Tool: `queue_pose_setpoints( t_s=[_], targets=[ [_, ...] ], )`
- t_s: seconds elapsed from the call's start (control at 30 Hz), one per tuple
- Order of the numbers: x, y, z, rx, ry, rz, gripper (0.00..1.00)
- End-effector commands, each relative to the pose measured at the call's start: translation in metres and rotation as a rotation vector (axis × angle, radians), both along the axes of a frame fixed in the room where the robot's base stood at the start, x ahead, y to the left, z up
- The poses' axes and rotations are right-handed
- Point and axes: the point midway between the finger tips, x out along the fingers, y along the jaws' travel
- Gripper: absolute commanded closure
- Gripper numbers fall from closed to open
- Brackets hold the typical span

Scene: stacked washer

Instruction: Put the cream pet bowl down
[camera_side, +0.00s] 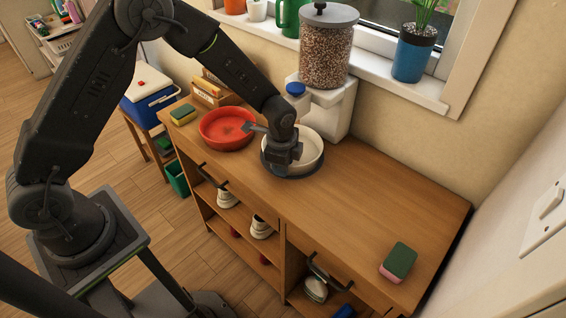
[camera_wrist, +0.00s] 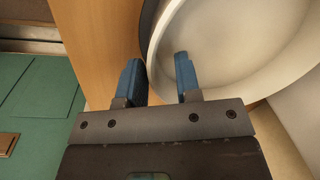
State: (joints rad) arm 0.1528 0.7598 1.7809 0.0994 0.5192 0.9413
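The cream pet bowl (camera_side: 306,146) sits level on a dark round base (camera_side: 291,176) under the pellet dispenser. Its pale inside and curved rim also fill the upper right of the wrist view (camera_wrist: 235,45). My gripper (camera_side: 284,158) is at the near left side of the bowl and covers part of its rim. In the wrist view its two blue fingertips (camera_wrist: 158,72) stand apart, one on each side of the rim. The left fingertip is outside the bowl and the right one is over its inside. A gap shows between the fingers and the wall.
A red bowl (camera_side: 226,128) stands close left, with a sponge (camera_side: 183,115) beyond it. The dispenser (camera_side: 328,50) rises behind the bowl. Another sponge (camera_side: 398,262) lies at the right of the wooden counter (camera_side: 350,205), whose middle is clear.

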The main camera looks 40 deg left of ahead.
Motion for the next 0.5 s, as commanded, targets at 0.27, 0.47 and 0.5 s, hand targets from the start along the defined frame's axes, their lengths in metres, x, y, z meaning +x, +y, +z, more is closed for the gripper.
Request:
queue_pose_setpoints(
  t_s=[0.27,0.47,0.5],
  targets=[
    [-0.002,-0.001,0.036,-0.001,-0.006,0.0,0.69],
    [-0.006,-0.003,0.079,-0.001,-0.005,-0.001,0.69],
    [-0.007,-0.003,0.086,-0.001,-0.005,-0.001,0.69]
  ],
)
